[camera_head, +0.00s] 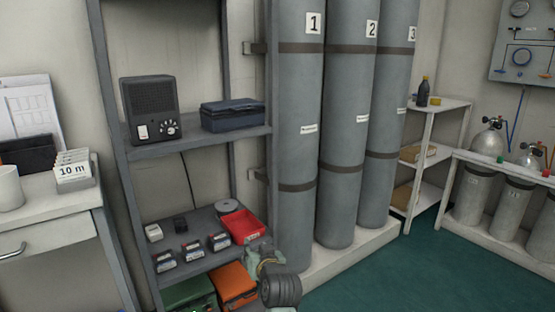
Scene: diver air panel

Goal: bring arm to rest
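Part of my arm shows at the bottom centre of the head view, in front of the shelf unit's lower right corner. What looks like my gripper (264,262) is a small pale green-grey shape beside a dark ribbed rounded part. It overlaps the edge of the red tray (243,227) and the orange box (234,284) in the picture; I cannot tell whether it touches either. Its fingers are too small and unclear to tell open from shut, and I see no object clearly held.
The grey shelf unit (190,140) carries a radio-like box (150,105), a dark blue case (233,115) and small items. Tall cylinders (345,130), numbered 1 to 3, stand on a white plinth. Green floor (390,275) is open at the lower right. A white bench holds smaller cylinders.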

